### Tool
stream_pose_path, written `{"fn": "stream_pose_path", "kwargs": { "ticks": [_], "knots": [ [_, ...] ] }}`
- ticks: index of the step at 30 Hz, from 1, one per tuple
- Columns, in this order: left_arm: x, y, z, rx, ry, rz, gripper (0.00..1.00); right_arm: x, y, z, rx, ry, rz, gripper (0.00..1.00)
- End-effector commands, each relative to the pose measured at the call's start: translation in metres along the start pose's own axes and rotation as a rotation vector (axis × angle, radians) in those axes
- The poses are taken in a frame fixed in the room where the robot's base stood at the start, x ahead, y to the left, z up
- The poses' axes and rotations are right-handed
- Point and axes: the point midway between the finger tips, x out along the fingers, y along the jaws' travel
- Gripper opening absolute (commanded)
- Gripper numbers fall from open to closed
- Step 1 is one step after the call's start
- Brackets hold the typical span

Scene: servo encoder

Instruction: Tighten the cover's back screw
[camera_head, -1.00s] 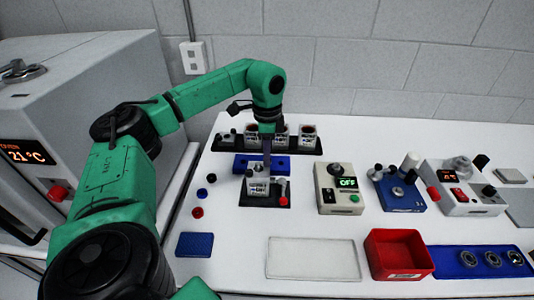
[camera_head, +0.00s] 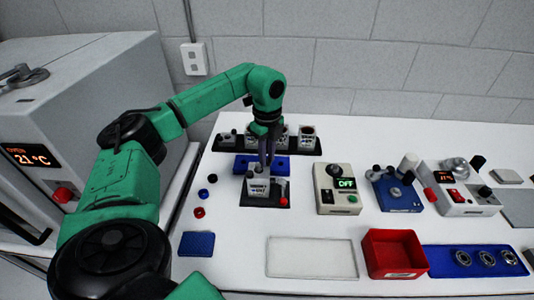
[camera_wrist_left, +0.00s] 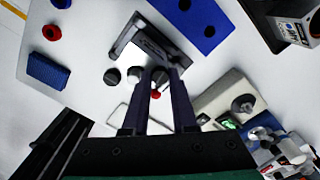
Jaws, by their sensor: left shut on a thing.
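The white servo unit (camera_head: 258,186) with its cover sits in a black fixture (camera_head: 262,201) on the table. In the left wrist view the black fixture frame (camera_wrist_left: 127,36) shows beyond the fingers. My left gripper (camera_head: 267,162) points down at the back part of the unit. Its fingers are shut on a small dark round part, likely the back screw, which also shows between the fingertips in the left wrist view (camera_wrist_left: 159,75). The fingers mostly hide it, so its seating cannot be told. My right gripper is not in view.
A blue block with holes (camera_head: 247,163) and a black rack (camera_head: 227,146) with several units stand behind. A control box reading OFF (camera_head: 337,195) stands right. A red bin (camera_head: 395,255) and a pale tray (camera_head: 312,258) lie in front. A small red lever (camera_head: 284,187) is beside the unit.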

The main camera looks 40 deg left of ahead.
Motion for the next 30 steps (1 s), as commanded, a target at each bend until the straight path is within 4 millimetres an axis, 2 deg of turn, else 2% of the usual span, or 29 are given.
{"fn": "stream_pose_path", "kwargs": {
  "ticks": [30],
  "knots": [
    [-0.003, -0.001, 0.0, 0.961, -0.002, -0.007, 0.0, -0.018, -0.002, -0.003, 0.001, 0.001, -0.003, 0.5]
  ]
}}
